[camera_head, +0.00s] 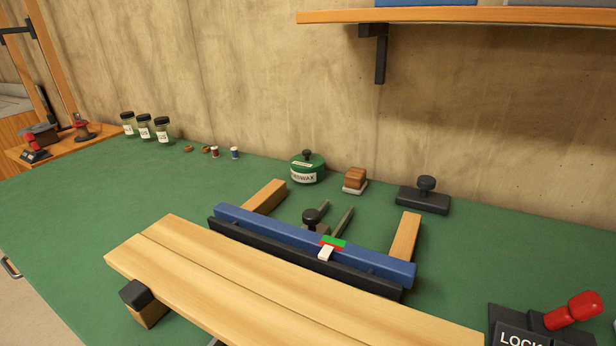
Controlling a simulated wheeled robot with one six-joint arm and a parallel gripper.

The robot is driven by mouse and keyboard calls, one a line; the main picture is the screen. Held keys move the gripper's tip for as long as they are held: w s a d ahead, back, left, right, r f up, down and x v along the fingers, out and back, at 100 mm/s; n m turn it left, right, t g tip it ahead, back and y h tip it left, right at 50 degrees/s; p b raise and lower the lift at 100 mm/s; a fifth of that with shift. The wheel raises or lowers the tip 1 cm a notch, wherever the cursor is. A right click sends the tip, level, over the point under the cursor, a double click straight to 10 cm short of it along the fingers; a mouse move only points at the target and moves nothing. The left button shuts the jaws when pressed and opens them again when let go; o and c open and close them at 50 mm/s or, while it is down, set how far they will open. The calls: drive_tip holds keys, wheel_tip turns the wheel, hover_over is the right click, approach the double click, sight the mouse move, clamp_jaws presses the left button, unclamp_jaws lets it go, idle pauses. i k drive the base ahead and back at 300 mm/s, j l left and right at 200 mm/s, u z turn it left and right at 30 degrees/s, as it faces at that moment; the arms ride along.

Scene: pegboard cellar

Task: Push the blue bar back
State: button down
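The blue bar (268,228) is a long straight bar lying across a wooden frame on the green bench top. A black bar (268,245) runs parallel along its front side; I cannot tell whether they touch. A small green and red marker (334,243) sits on the blue bar right of its middle, with a white pointer (326,254) just in front. A dark knob (312,217) on grey rails stands behind the bar. My gripper is not in view.
Wooden planks (230,275) lie in front of the black bar. Wooden blocks stand behind the bar at left (265,196) and right (405,236). A green wax tin (308,170), a brush (355,180) and a black tool (424,197) stand farther back. A red-handled lock (572,311) is at lower right.

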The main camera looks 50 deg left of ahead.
sight(313, 236)
drive_tip(key=u, duration=1.25)
drive_tip(key=l+u, duration=0.1)
drive_tip(key=j+z, duration=0.5)
drive_tip(key=j, duration=0.25)
drive_tip(key=k+l, duration=0.15)
drive_tip(key=k, duration=0.3)
drive_tip(key=k+l, duration=0.15)
drive_tip(key=k, duration=0.3)
drive_tip(key=i+j, duration=0.15)
drive_tip(key=i, duration=0.3)
drive_tip(key=i+j, duration=0.15)
drive_tip(key=i, duration=0.3)
